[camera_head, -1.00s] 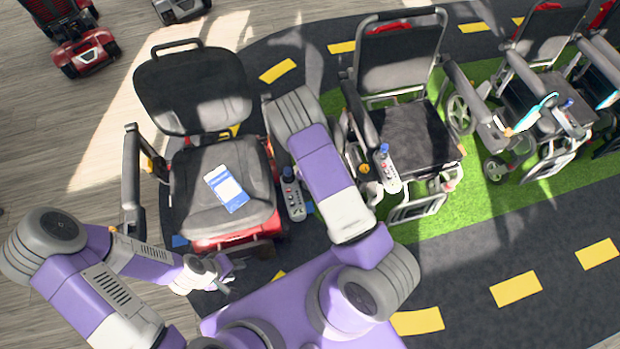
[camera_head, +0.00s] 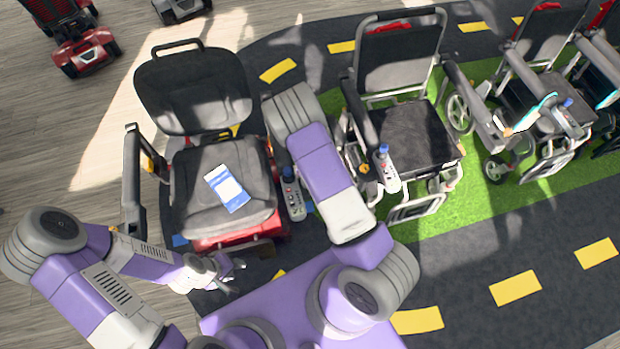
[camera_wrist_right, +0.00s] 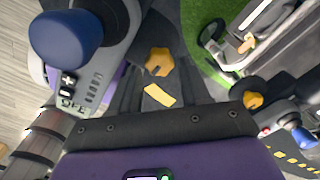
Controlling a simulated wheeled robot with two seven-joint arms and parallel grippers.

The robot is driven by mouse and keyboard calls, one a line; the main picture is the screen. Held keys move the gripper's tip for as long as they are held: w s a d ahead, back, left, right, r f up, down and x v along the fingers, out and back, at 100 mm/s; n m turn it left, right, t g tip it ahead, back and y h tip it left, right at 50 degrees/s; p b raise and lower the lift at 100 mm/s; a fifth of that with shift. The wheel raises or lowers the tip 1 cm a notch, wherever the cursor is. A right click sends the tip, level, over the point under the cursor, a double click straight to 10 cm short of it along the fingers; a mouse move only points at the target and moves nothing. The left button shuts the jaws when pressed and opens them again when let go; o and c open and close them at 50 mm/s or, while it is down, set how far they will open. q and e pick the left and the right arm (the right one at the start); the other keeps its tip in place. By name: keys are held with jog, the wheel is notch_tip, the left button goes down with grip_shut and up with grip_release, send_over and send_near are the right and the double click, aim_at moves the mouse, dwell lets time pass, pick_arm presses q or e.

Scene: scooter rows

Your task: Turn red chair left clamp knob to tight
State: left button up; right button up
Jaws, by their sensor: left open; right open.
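The red chair (camera_head: 222,180) has a dark seat, a red base and a blue-white card on the seat. One orange clamp knob (camera_head: 150,165) shows by its picture-left armrest. In the right wrist view a yellow-orange lobed knob (camera_wrist_right: 159,62) lies ahead of my right gripper (camera_wrist_right: 160,88), beside a controller with a large blue joystick knob (camera_wrist_right: 66,36). The right gripper appears open and apart from that knob; the dark fingers are hard to make out. My arm hides this gripper in the head view. My left gripper (camera_head: 229,271) is open and empty, in front of the chair.
The red chair's controller (camera_head: 293,196) stands close beside my right arm. A black wheelchair (camera_head: 408,135) with its own orange knob (camera_head: 364,168) and controller (camera_head: 386,170) is just to the right. More wheelchairs stand farther right. Open road (camera_head: 540,240) lies in front.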

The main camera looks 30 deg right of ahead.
notch_tip(320, 180, up, 6)
jog(key=shift+f+p, duration=0.2)
jog(key=shift+p, duration=0.35)
